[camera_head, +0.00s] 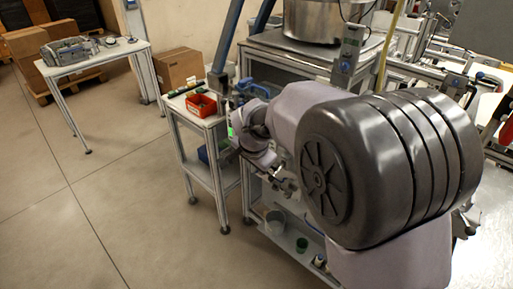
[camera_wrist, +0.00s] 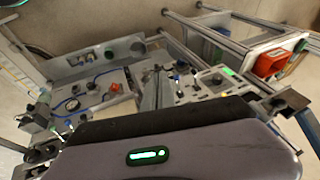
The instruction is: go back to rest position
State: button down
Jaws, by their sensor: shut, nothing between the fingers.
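My arm fills the right half of the head view, with its big dark ribbed joint closest to the camera. My wrist bends down in front of the small side table (camera_head: 217,122). My gripper (camera_head: 287,186) is small and partly lost against the machine frame behind it. It looks shut and nothing shows in it. In the wrist view my own grey-purple link with a green light covers the bottom middle, and the fingertips cannot be made out there.
A red bin (camera_head: 201,106) stands on the side table and also shows in the wrist view (camera_wrist: 270,63). A metal drum (camera_head: 325,20) sits on the machine bench. The floor (camera_head: 110,190) at left is clear.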

jog(key=s+d+r+n, duration=0.1)
jog(key=s+d+r, duration=0.4)
jog(key=s+d, duration=0.3)
jog(key=s+d+r, duration=0.6)
jog(key=s, duration=0.3)
jog(key=s+d+f+n+y+b, duration=0.1)
jog(key=s+f, duration=0.1)
jog(key=s, duration=1.1)
jog(key=shift+s+d+n+t, duration=0.2)
jog(key=shift+d+n+t, duration=0.1)
jog(key=shift+d, duration=0.1)
